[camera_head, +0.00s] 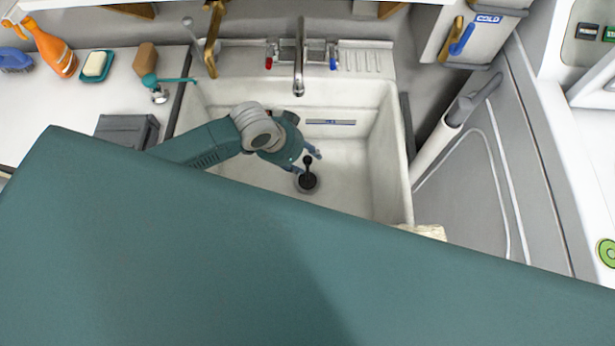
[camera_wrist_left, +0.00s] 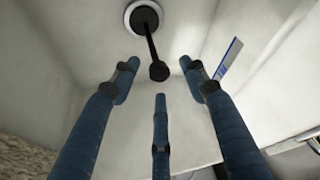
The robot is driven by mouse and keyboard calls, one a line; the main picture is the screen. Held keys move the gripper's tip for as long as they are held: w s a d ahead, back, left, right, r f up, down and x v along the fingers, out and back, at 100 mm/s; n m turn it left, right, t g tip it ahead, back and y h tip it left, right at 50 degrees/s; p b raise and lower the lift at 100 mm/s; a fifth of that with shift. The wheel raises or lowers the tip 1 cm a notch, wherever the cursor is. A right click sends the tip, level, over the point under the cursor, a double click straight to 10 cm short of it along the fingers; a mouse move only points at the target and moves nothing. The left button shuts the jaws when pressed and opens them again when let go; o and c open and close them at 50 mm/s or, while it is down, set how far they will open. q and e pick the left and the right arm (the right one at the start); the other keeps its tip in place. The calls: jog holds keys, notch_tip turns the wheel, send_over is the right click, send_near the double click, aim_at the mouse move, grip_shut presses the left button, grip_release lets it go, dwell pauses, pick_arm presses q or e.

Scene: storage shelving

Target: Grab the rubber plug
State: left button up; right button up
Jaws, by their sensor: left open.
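The black rubber plug (camera_head: 308,182) sits at the drain in the floor of the white sink (camera_head: 365,185). Its thin stem stands up and ends in a round knob. My left gripper (camera_head: 308,161) is inside the sink, at the plug's upper part, with its blue fingers apart. In the left wrist view, the plug (camera_wrist_left: 146,17) is at the top, and its knob lies between the open fingers of my left gripper (camera_wrist_left: 159,76). No finger clearly touches the knob there. My right gripper is not in view.
The tap (camera_head: 299,70) hangs over the sink's back edge. A blue-marked strip (camera_head: 330,122) is on the sink's back wall. Sink walls rise close around my left arm. An orange spray bottle (camera_head: 55,50) and soap dish (camera_head: 96,66) stand on the left counter.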

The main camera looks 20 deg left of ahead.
aim_at(308, 172)
pick_arm(q)
jog(key=shift+x, duration=1.5)
jog(key=shift+r, duration=0.1)
grip_shut()
jog(key=shift+r, duration=0.1)
